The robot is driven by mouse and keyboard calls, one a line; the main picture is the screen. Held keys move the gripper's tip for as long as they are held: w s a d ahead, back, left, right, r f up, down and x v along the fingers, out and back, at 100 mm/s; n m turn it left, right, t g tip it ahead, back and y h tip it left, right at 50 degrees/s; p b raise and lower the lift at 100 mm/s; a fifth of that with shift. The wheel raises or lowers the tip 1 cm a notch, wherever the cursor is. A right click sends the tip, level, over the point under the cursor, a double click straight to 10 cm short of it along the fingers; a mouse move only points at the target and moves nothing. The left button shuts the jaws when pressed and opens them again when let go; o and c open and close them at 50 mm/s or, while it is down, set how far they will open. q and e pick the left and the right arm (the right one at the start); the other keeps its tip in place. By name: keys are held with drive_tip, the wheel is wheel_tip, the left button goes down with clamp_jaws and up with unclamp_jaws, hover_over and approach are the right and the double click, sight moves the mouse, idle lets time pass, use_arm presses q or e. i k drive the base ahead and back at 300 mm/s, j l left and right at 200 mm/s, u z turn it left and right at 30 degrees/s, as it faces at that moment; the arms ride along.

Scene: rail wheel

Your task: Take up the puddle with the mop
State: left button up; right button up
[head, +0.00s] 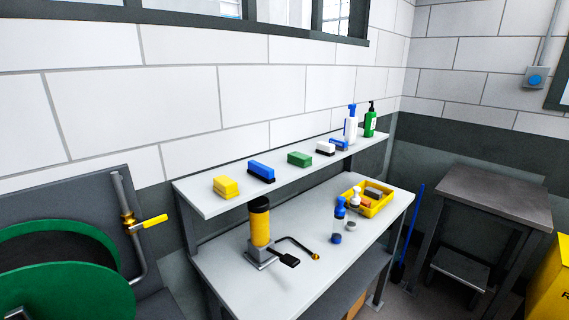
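A thin blue upright handle (411,226) stands in the gap between the white workbench and the grey side table, with a dark piece (398,270) at its lower end. I cannot tell whether it is a mop, a broom or something else. No puddle shows on the small strip of floor (398,300) in view. Neither of my grippers is in view.
The white workbench (300,290) carries a yellow tray (383,207), bottles and a yellow-black cylinder (260,224). Its shelf (212,205) holds several brushes and two pump bottles. A grey side table (495,197), a yellow container (552,285) and green round parts (75,300) flank it.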

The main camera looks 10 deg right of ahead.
sight(421, 191)
drive_tip(key=i+l, duration=0.2)
drive_tip(key=l, duration=0.25)
drive_tip(key=i+l, duration=0.15)
drive_tip(key=l, duration=0.3)
drive_tip(key=i+l+u, duration=0.1)
drive_tip(key=l, duration=0.35)
drive_tip(key=i+l, duration=0.25)
drive_tip(key=l, duration=0.2)
drive_tip(key=i+l+u, duration=0.1)
drive_tip(key=l, duration=0.4)
drive_tip(key=i+l, duration=0.25)
drive_tip(key=l, duration=0.2)
drive_tip(key=i+l, duration=0.15)
drive_tip(key=l, duration=0.35)
drive_tip(key=i+l+u, duration=0.1)
drive_tip(key=l, duration=0.35)
